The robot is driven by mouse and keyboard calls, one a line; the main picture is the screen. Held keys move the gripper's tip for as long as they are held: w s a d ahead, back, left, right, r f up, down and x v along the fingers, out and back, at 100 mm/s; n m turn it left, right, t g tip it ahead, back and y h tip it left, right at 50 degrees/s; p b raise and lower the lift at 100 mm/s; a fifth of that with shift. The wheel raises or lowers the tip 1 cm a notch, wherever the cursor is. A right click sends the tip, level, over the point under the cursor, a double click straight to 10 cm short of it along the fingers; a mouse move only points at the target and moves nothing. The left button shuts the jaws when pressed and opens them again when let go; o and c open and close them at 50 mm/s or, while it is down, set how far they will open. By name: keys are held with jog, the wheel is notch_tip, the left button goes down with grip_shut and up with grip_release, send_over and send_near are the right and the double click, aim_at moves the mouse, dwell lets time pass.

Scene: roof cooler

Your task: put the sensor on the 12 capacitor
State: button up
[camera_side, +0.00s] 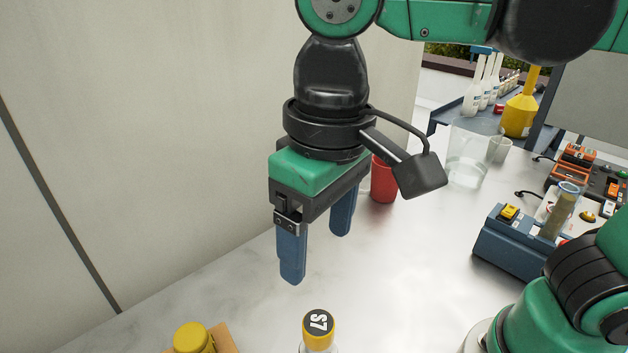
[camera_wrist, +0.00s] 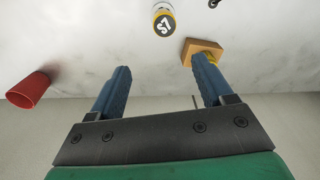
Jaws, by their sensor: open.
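My gripper (camera_side: 317,256) is open and empty, its two blue fingers pointing down above the metal worktop. It also shows in the wrist view (camera_wrist: 160,64). A small item with a black top marked "S7" and a yellow rim (camera_side: 319,326) stands below the fingers, its clear body cut off by the frame edge. In the wrist view it lies beyond the fingertips (camera_wrist: 163,20). A yellow rounded thing (camera_side: 192,338) sits on an orange-brown block (camera_wrist: 188,52). I cannot tell which thing is the sensor, and no label 12 is readable.
A red cup (camera_side: 383,180) stands behind my gripper, with a clear beaker (camera_side: 467,158) to its right. A blue device (camera_side: 508,240) and orange devices (camera_side: 573,165) stand at the right. A pale wall (camera_side: 150,130) closes the left side. The worktop's middle is clear.

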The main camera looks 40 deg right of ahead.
jog(key=w+d+f+m+t, duration=0.1)
jog(key=w+d+f+t, duration=0.2)
jog(key=d, duration=0.4)
jog(key=w+d+f+m+t, duration=0.1)
jog(key=w+d+f+t, duration=0.2)
jog(key=d, duration=0.5)
jog(key=shift+w+d+f+t, duration=0.3)
jog(key=shift+f+t, duration=0.1)
jog(key=shift+f, duration=0.4)
